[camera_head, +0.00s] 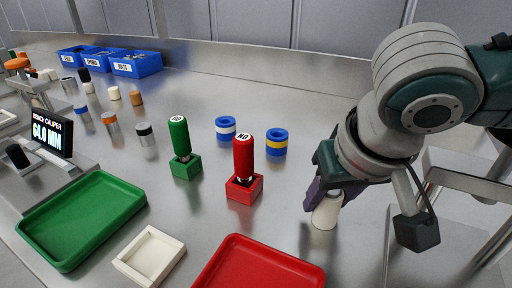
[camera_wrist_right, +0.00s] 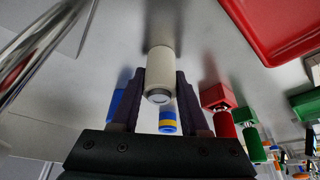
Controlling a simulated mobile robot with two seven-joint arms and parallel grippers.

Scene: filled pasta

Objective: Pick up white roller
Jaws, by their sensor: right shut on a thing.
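The white roller (camera_head: 325,212) is an off-white cylinder standing on the metal bench at the right in the head view. My right gripper (camera_head: 331,190) is around its upper part, with a dark finger on each side. In the right wrist view the roller (camera_wrist_right: 159,72) sits between the two fingertips of the right gripper (camera_wrist_right: 157,90), its grey end facing the camera. The right gripper is shut on it. The roller's lower end appears at or very near the bench; I cannot tell if it touches. My left gripper is not in view.
A red-handled gauge (camera_head: 243,158) and a green-handled one (camera_head: 179,140) stand left of the roller. A red tray (camera_head: 262,240), white tray (camera_head: 122,262) and green tray (camera_head: 135,180) lie in front.

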